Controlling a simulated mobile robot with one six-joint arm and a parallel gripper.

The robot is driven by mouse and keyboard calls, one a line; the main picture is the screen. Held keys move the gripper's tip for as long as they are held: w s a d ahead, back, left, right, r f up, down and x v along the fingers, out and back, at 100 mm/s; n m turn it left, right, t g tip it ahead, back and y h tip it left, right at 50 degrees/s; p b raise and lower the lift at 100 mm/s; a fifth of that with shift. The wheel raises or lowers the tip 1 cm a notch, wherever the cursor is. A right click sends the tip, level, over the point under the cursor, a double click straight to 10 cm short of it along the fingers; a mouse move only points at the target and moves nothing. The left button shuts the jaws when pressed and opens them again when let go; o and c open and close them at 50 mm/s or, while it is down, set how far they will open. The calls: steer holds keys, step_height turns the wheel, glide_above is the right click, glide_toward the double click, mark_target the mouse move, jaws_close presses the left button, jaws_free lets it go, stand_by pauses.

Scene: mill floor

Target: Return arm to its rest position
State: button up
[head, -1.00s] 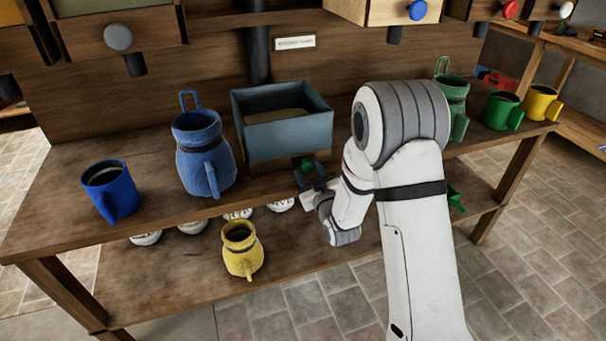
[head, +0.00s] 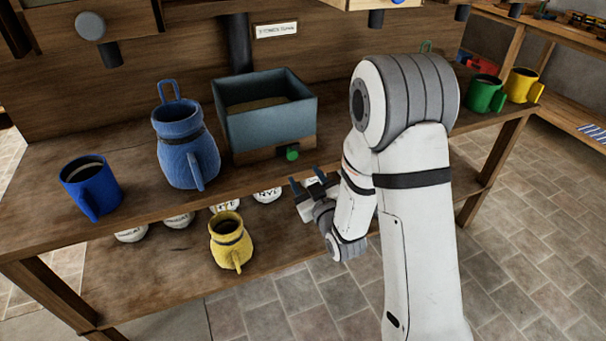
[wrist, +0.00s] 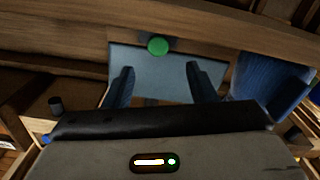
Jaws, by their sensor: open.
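My gripper (head: 308,186) is in front of the upper shelf's front edge in the head view, below and right of the grey-blue box. Its fingers are apart with nothing between them. In the wrist view my gripper (wrist: 160,85) also shows open, its two dark fingers spread. The grey-blue box (head: 268,128) sits on the upper shelf, with a green knob (head: 292,154) on its wooden front. The knob also shows in the wrist view (wrist: 158,46), above the fingers and apart from them. My arm hides part of the shelf to the right.
On the upper shelf (head: 125,225) stand a blue mug (head: 92,188), a blue jug (head: 188,158), a green mug (head: 485,94) and a yellow mug (head: 522,86). A yellow jug (head: 231,242) and several white sacks stand on the lower shelf. Tiled floor lies open at right.

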stand_by(0.4)
steer(key=s+d+r+m+g+h+p, duration=0.4)
steer(key=d+r+g+h+p, duration=0.2)
steer(key=d+r, duration=0.4)
steer(key=s+d+r+m+g+p, duration=0.2)
steer(key=s+d+r+g, duration=0.1)
steer(key=s, duration=0.8)
steer(key=s+d+r+m+g+h+p, duration=0.1)
steer(key=s+d+r+m+g+p, duration=0.1)
steer(key=s+r, duration=0.4)
steer(key=s+d+g, duration=0.1)
steer(key=s+g, duration=0.1)
steer(key=s, duration=0.3)
steer(key=shift+d+r+g+h, duration=0.3)
steer(key=shift+d+g, duration=0.05)
steer(key=shift+g, duration=0.05)
